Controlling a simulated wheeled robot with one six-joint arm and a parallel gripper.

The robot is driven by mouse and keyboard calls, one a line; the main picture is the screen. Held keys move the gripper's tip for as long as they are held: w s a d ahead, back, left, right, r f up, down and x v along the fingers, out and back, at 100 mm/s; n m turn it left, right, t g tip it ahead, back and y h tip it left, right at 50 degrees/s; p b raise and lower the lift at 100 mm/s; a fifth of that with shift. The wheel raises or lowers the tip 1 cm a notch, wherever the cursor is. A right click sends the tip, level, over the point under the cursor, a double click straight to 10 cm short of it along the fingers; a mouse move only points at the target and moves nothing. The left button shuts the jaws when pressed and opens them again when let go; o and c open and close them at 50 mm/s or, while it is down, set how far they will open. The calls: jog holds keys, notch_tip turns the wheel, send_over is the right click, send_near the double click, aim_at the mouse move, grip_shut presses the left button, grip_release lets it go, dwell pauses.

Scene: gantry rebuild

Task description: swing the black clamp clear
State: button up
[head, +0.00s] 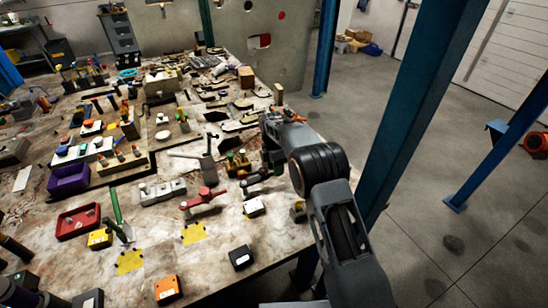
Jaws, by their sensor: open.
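The black clamp (257,179) lies on the worktable (215,243) near its right edge, with a dark arm reaching down and left. A similar red clamp (203,200) stands to its left, nearer the camera. My arm comes in from the lower right and bends over the table's right edge. My gripper (274,158) is open, small and dark, just above and right of the black clamp. Its fingertips are partly hidden by my arm and blend with dark parts behind. I cannot tell whether they touch the clamp.
A grey metal fixture (208,168) stands left of the clamp, and a small brass-coloured assembly (237,164) behind it. A yellow-and-white box (254,206) sits just in front. A black box (241,257) and an orange box (168,289) lie near the front. A blue post (420,100) rises right of my arm.

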notch_tip(320, 180, up, 13)
jog(key=w+a+p, duration=0.1)
jog(key=w, duration=0.1)
jog(key=shift+w, duration=0.2)
jog(key=shift+a, duration=0.1)
dwell(0.4)
notch_tip(320, 180, down, 5)
jog(key=s+d+m, duration=0.1)
jog(key=s+m, duration=0.1)
jog(key=m, duration=0.8)
jog(key=s+d+r+m+t, duration=0.2)
jog(key=s+d+r+m, duration=0.1)
jog(key=s, duration=0.7)
jog(key=s+d+r+m+t, duration=0.2)
jog(key=s+d+m, duration=0.3)
jog(key=s, duration=0.5)
jog(key=s+d+r+m+t, duration=0.2)
jog(key=s+d+r+m, duration=0.2)
jog(key=s, duration=0.6)
jog(key=shift+s+d+r+m+y, duration=0.3)
jog(key=shift+d+m+y, duration=0.15)
jog(key=shift+d, duration=0.55)
